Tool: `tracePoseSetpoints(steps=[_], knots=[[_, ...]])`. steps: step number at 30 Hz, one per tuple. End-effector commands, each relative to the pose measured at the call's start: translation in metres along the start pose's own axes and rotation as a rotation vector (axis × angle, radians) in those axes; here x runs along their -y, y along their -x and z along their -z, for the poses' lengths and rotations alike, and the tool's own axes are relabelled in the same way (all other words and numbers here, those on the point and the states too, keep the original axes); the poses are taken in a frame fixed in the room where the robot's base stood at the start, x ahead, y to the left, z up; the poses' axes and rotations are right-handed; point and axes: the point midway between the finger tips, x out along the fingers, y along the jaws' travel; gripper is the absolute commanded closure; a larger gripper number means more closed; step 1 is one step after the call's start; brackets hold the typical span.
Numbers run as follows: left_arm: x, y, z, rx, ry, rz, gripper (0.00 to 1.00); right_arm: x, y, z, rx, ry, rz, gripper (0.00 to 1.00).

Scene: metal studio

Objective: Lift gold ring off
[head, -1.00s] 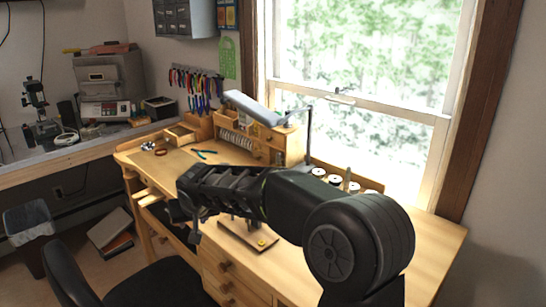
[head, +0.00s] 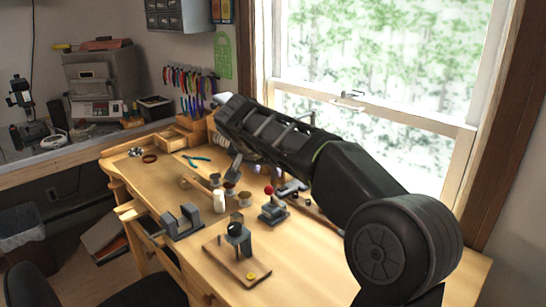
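A wooden board (head: 228,266) lies on the bench near its front edge. A small dark and grey device (head: 238,238) stands upright on it. A small gold-yellow round piece (head: 252,276) sits at the board's front right corner; it is too small to tell whether it is the gold ring. My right gripper (head: 236,168) is above the bench, behind and apart from the board. Its fingers are partly hidden, so I cannot tell whether it is open. My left gripper is not in view.
A grey vise-like block (head: 181,222) stands left of the board. A red-knobbed tool (head: 272,208), a white bottle (head: 219,201) and small pots are behind it. Blue-handled pliers (head: 196,160) lie further back. The bench right of the board is clear.

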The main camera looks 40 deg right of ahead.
Motion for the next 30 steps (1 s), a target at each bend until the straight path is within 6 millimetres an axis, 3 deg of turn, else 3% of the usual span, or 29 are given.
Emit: tracePoseSetpoints(steps=[19, 30], knots=[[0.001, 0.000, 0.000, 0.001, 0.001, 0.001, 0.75, 0.001, -0.004, -0.001, 0.001, 0.002, 0.001, 0.61], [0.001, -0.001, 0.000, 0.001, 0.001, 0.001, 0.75, 0.000, -0.035, -0.001, 0.002, 0.003, -0.001, 0.61]])
